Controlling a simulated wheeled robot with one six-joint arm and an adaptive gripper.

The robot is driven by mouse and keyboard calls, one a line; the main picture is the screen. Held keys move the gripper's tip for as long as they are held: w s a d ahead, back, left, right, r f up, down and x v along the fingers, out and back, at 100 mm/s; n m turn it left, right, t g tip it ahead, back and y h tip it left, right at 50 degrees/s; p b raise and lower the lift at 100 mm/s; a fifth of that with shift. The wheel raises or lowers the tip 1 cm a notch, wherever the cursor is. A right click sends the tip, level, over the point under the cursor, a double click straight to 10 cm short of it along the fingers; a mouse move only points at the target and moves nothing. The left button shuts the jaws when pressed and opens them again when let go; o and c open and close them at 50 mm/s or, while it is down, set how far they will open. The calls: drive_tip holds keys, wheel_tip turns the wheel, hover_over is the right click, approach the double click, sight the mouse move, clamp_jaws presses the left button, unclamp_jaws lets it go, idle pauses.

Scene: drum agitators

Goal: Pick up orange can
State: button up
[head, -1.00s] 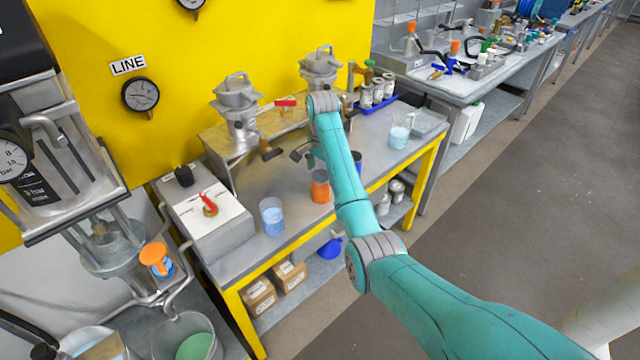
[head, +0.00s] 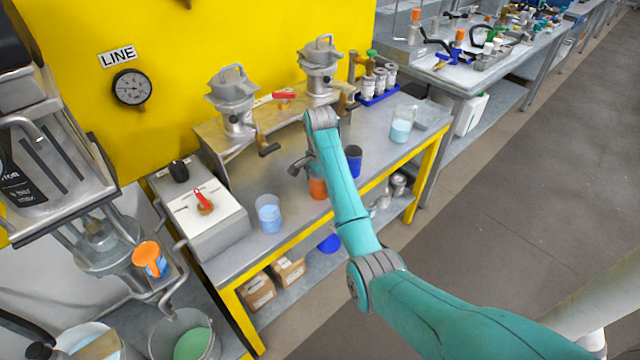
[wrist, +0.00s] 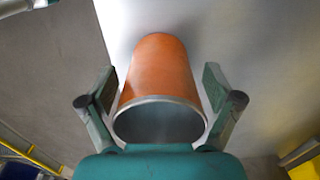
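The orange can (head: 318,187) stands on the grey table top, partly hidden behind my teal arm in the head view. In the wrist view the orange can (wrist: 160,75) fills the middle, its open silver rim toward the camera. My gripper (wrist: 165,95) is open, with one finger on each side of the can. A gap shows between each finger and the can's wall. In the head view my gripper is mostly hidden by the arm.
A dark blue can (head: 354,160) stands just right of my arm. A beaker of blue liquid (head: 268,213) is to the left near the table's front edge. Another beaker (head: 402,125) stands at the right. A blue tray (head: 380,95) holds several silver cans.

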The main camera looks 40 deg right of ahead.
drive_tip(key=c, duration=0.9)
drive_tip(key=shift+r, duration=0.2)
